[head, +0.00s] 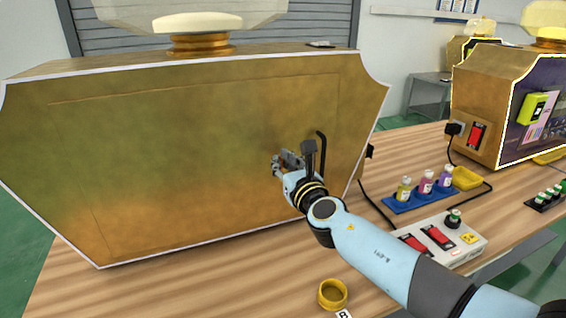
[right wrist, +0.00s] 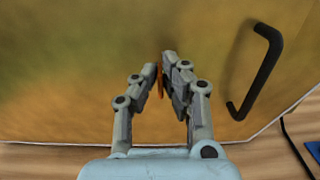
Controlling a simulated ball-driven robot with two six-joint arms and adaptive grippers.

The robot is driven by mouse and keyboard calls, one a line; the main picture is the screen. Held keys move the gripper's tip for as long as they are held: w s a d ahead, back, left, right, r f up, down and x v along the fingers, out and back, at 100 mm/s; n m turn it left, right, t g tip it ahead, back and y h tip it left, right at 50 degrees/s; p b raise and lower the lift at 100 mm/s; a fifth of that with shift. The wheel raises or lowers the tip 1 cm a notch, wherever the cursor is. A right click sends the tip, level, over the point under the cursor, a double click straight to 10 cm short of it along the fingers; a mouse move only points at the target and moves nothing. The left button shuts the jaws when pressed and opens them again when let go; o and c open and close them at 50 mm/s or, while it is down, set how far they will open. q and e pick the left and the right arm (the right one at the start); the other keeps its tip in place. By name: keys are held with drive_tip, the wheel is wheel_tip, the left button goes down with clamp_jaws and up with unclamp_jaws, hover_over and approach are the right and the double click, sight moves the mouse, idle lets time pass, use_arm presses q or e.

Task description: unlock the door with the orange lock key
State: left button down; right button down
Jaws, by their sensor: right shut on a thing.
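The golden door (head: 190,160) is the large front panel of the machine on the table, and it is closed. A black handle (head: 321,155) is fixed near its right edge; the handle also shows in the right wrist view (right wrist: 262,72). My right gripper (head: 287,162) is at the door's face, just left of the handle. In the right wrist view, my right gripper (right wrist: 163,82) is shut on a small orange piece, the orange lock key (right wrist: 160,84), mostly hidden between the fingers. The lock itself is hidden behind the fingers. My left gripper is not in view.
A white box with red switches (head: 440,240) stands right of my arm. A blue rack with small bottles (head: 420,195) is behind it. A yellow ring-shaped cap (head: 333,294) lies near the front edge. A second machine (head: 478,105) stands at the right.

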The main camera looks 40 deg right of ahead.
drive_tip(key=shift+m, duration=0.3)
drive_tip(key=shift+s+d+f+m+b, duration=0.1)
drive_tip(key=shift+d+f+m+b, duration=0.15)
drive_tip(key=shift+m+b, duration=1.95)
drive_tip(key=shift+d+f+m+b, duration=0.2)
drive_tip(key=shift+m+b, duration=0.75)
drive_tip(key=shift+m, duration=2.6)
drive_tip(key=shift+s+d+f+m+b, duration=0.2)
drive_tip(key=shift+m+b, duration=1.35)
drive_tip(key=shift+m, duration=1.3)
drive_tip(key=shift+w, duration=0.15)
drive_tip(key=c, duration=1.5)
unclamp_jaws()
